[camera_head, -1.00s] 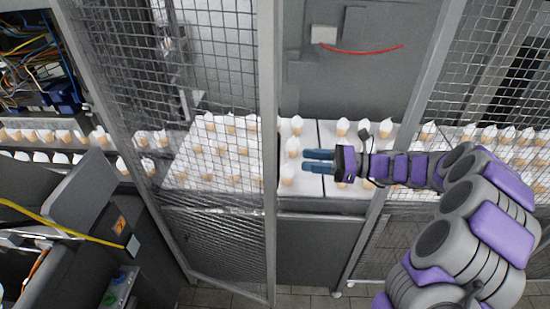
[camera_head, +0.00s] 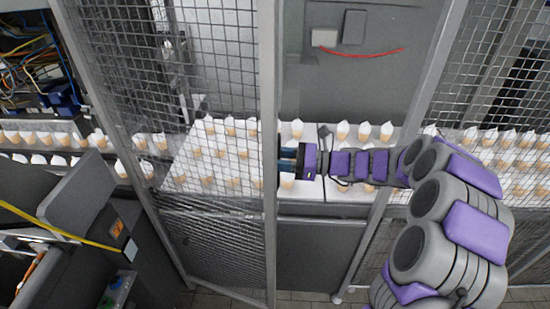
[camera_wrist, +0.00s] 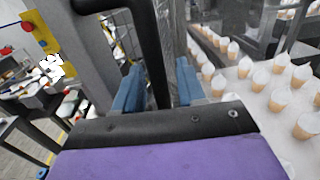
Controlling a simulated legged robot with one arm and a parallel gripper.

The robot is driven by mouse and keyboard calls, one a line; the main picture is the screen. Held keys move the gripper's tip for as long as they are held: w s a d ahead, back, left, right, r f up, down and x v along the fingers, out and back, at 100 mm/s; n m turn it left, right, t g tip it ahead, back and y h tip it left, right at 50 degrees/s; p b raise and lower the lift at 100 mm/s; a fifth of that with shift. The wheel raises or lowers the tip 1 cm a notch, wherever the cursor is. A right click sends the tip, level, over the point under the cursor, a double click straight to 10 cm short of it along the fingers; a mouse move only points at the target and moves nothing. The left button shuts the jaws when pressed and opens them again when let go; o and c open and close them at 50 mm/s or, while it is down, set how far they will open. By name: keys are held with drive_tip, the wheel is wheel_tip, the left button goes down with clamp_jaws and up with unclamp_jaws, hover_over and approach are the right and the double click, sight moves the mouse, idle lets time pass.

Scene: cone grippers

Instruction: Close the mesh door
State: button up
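The mesh door (camera_head: 222,235) stands at left of centre in the head view. It has wire mesh in a grey frame, and its upright edge post (camera_head: 269,120) faces my gripper. An opening lies between this post and the slanted post (camera_head: 405,145) to the right. My gripper (camera_head: 287,160) reaches through the opening from the right, its blue fingertips right at the edge post. In the wrist view my gripper (camera_wrist: 158,88) has its two blue fingers apart, with a dark bar (camera_wrist: 155,50) and a mesh edge between them in the picture. Contact cannot be told.
Behind the mesh, a white conveyor (camera_head: 330,190) carries several cones with white tops (camera_head: 343,130). A grey cabinet (camera_head: 365,80) with a red cable stands behind. A grey machine (camera_head: 75,235) stands at lower left. Another mesh panel (camera_head: 495,90) is on the right.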

drive_tip(key=shift+d, duration=0.35)
drive_tip(key=shift+c, duration=1.4)
clamp_jaws()
drive_tip(key=shift+s, duration=0.1)
